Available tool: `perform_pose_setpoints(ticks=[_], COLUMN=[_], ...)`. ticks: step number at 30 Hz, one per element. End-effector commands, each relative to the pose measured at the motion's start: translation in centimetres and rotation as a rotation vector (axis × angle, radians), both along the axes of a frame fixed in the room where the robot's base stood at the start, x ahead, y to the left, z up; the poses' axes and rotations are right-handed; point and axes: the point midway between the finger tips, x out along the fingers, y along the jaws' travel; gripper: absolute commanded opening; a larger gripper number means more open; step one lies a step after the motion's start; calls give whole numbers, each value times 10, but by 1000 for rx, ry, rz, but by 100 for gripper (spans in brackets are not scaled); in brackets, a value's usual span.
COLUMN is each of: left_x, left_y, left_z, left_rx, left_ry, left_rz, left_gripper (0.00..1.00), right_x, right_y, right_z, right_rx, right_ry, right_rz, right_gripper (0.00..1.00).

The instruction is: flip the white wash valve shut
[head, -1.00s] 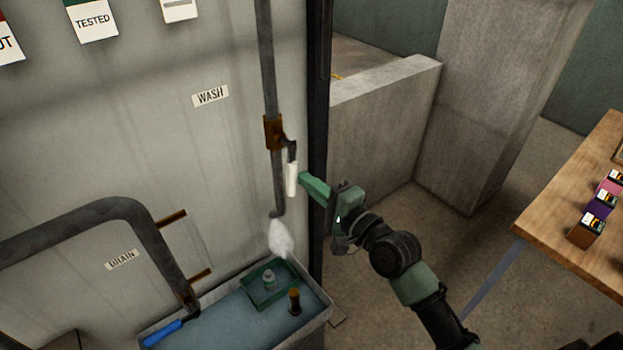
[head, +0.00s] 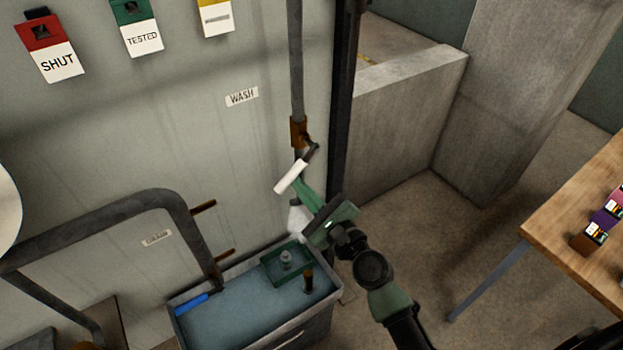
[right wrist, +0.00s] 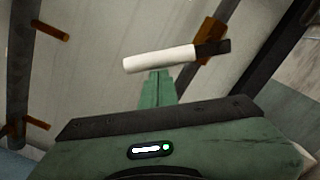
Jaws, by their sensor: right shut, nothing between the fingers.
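The white wash valve handle (head: 291,176) is on the brown valve body (head: 298,131) of the pipe under the WASH label (head: 242,97). The handle slants down to the left from its pivot. My right gripper (head: 301,186) is shut and empty, with its fingertips right at the handle from below and right. In the right wrist view the handle (right wrist: 160,58) lies across just beyond the closed fingertips (right wrist: 157,76); I cannot tell for sure whether they touch. White flow (head: 298,218) shows at the pipe's lower end, partly hidden by my gripper. My left gripper is out of view.
A water-filled tank (head: 325,292) below holds a green tray (head: 270,263). A dark post (head: 340,130) stands right of the valve. A wooden table (head: 560,225) is far right.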

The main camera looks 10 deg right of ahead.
Motion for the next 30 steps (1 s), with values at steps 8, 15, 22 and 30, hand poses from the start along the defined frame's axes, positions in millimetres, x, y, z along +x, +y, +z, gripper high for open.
perform_pose_setpoints(ticks=[8,15,22,30], left_x=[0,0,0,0], left_y=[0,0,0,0], left_z=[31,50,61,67], left_rx=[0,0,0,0], left_ry=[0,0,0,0], left_rz=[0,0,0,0], left_gripper=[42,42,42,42], right_x=[-6,-9,-10,-11], right_y=[17,25,29,31], right_z=[23,36,46,50], right_rx=[249,434,523,520], right_ry=[88,154,186,184], right_rz=[1,1,2,1], right_gripper=[0,0,0,0])
